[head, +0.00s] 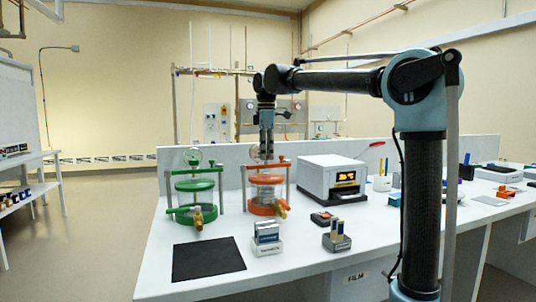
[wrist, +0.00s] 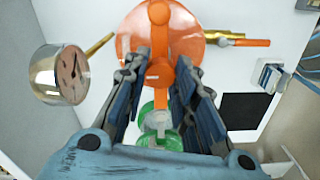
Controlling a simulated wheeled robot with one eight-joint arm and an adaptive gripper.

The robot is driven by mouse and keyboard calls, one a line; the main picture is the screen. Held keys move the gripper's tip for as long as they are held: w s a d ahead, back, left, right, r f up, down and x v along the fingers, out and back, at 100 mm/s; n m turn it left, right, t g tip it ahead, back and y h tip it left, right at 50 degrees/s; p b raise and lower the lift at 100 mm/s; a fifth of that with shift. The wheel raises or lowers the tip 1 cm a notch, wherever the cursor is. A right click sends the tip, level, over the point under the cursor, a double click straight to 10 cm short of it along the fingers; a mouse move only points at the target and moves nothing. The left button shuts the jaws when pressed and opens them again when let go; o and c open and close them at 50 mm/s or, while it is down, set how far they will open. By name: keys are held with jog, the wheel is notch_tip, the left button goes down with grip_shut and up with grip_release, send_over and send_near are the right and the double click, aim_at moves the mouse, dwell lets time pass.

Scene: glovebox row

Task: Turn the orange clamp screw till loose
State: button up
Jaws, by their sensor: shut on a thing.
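The orange-lidded vessel (head: 265,181) stands on the white bench, with a metal frame and an orange crossbar. In the wrist view its round orange lid (wrist: 190,35) fills the top, with the orange bar running down across it. My gripper (head: 266,153) points straight down over this vessel. In the wrist view my gripper (wrist: 160,76) has its two fingers on either side of the orange clamp screw (wrist: 159,74) and is shut on it. The fingers hide part of the screw, and its thread does not show.
A dial gauge (wrist: 72,76) sits close left of my fingers in the wrist view. A green-lidded vessel (head: 194,186) stands to the left, a white box device (head: 331,173) to the right. A black mat (head: 208,260) and small holders (head: 266,235) lie in front.

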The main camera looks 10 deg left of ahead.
jog(key=shift+w+d, duration=0.1)
jog(key=shift+w, duration=0.15)
jog(key=o, duration=1.1)
jog(key=shift+w+f, duration=0.15)
jog(key=shift+s+r, duration=0.2)
jog(key=shift+r, duration=0.35)
notch_tip(320, 180, up, 11)
jog(key=shift+w+f, duration=0.1)
jog(key=shift+w, duration=0.05)
